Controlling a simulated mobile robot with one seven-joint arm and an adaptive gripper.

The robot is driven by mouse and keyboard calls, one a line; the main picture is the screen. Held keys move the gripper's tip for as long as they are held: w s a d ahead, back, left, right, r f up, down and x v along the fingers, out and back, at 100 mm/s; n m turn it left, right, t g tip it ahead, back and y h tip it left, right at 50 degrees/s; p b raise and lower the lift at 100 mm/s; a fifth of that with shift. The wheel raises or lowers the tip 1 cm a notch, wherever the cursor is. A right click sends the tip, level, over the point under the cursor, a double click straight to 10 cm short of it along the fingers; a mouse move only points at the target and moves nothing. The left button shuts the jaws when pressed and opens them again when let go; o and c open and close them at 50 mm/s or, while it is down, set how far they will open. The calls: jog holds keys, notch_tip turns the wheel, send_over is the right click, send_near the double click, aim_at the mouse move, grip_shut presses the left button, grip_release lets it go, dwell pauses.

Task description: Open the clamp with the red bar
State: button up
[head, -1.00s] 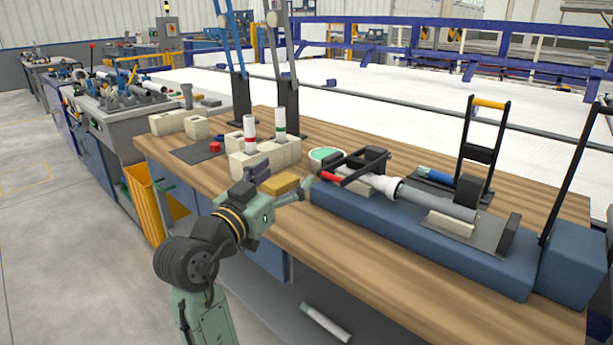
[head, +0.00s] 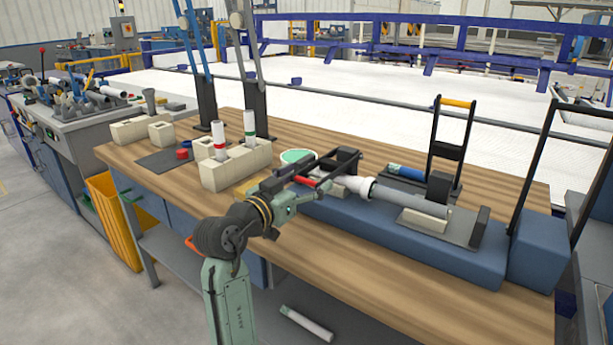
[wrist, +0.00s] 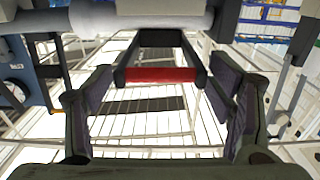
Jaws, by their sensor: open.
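The clamp's red bar (head: 309,181) joins two black arms at the left end of the blue bench fixture. In the wrist view the red bar (wrist: 160,75) lies crosswise in the middle, with its black frame (wrist: 158,38) leading away toward a pale pipe. My gripper (head: 316,190) is at the red bar in the head view. In the wrist view its two dark fingers (wrist: 160,90) are spread wide, one on each side of the bar's ends. The gripper is open and holds nothing. I cannot tell whether the bar is fully between the fingertips.
A grey and white pipe (head: 385,192) lies along the blue fixture (head: 420,240). Cream blocks (head: 222,176) holding two upright tubes stand to the left. A tall black handle with a yellow grip (head: 457,103) stands behind the fixture. The wooden table front (head: 385,285) is clear.

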jog(key=shift+w+d, duration=0.15)
jog(key=shift+w, duration=0.1)
jog(key=shift+c, duration=0.5)
